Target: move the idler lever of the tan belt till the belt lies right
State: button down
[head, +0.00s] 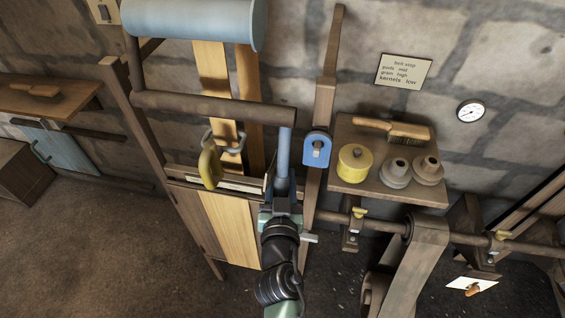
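The tan belt (209,72) hangs in two flat runs below a blue-grey drum, the left run paler than the right. A dark wooden roller (205,107) crosses in front of both runs. A blue-grey bar (283,150), which looks like the idler lever, drops from the roller's right end. My gripper (283,190) is at the bar's lower end, with its fingers close around or beside it. The arm hides the contact, so I cannot tell whether it is shut on the bar.
The drum (195,22) tops a wooden frame. A yellow hook-shaped piece (210,166) hangs near the lower belt. A blue bracket (317,150) is on the post to the right. A shelf (400,189) holds a brush and several round pieces. A shaft with a brown belt (410,265) lies lower right.

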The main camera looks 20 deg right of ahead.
jog(key=shift+s+a+r+g+p, duration=0.3)
jog(key=shift+s+r+p, duration=0.15)
jog(key=shift+p, duration=0.45)
jog(key=shift+s+a+f+y+p, duration=0.15)
jog(key=shift+f+y+p, duration=0.1)
jog(key=shift+y+p, duration=0.1)
jog(key=c, duration=0.5)
grip_release()
